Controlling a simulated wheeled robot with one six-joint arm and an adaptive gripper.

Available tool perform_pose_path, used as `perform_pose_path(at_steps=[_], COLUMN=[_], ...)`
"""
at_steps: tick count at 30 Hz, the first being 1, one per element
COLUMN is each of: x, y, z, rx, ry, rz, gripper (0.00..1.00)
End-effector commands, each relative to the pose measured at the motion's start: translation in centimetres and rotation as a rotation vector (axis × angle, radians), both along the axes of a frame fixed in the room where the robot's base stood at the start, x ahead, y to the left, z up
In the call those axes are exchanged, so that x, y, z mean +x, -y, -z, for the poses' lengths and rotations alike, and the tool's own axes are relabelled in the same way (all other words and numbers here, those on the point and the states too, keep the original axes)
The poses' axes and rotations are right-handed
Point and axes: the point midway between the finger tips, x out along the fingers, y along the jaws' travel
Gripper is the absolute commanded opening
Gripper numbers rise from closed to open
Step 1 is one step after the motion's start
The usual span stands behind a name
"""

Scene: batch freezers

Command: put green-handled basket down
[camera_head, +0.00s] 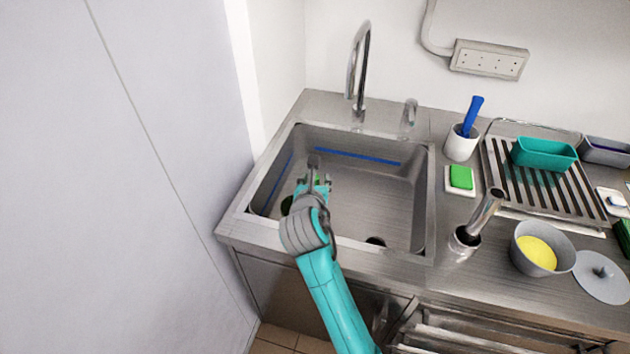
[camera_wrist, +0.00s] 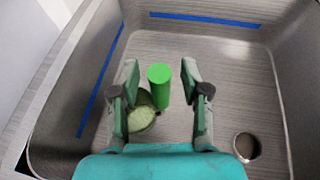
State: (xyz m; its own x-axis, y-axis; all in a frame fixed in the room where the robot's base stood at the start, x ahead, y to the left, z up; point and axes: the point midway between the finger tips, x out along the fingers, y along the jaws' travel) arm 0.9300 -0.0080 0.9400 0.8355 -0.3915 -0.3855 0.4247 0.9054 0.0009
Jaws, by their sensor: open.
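The green handle (camera_wrist: 159,86) of the basket stands up between the two fingers of my gripper (camera_wrist: 160,75) in the wrist view. The fingers are apart, with a visible gap on each side of the handle. A round basket part with a pale green inside (camera_wrist: 141,116) shows below and left of the handle, low in the sink. In the head view my gripper (camera_head: 314,178) reaches down into the left part of the sink (camera_head: 385,195). A bit of dark green (camera_head: 287,203) shows left of my wrist; most of the basket is hidden by my arm.
The sink has blue strips along its walls and a drain hole (camera_wrist: 246,146) at front right. A tap (camera_head: 358,75) stands behind it. To the right are a white cup (camera_head: 461,144), a green sponge (camera_head: 461,177), a grey bowl (camera_head: 534,250) and a drying rack (camera_head: 540,185).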

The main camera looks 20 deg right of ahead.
Motion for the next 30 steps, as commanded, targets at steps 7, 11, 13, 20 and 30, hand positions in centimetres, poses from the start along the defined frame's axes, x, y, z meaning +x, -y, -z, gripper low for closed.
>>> perform_pose_path(at_steps=[7,11,13,20,30], x=[-1.8,-4.0,-5.2,-8.5,-10.1], y=[-0.9,-2.0,-2.5,-4.0,-4.7], z=[-1.1,-2.1,-2.6,-4.2,-4.9], rx=[-0.001,0.001,0.0,0.0,0.0], ry=[0.002,0.002,0.002,0.001,0.0], rz=[-0.002,-0.004,-0.003,-0.002,0.0], gripper=[0.46,0.46,0.46,0.46,0.46])
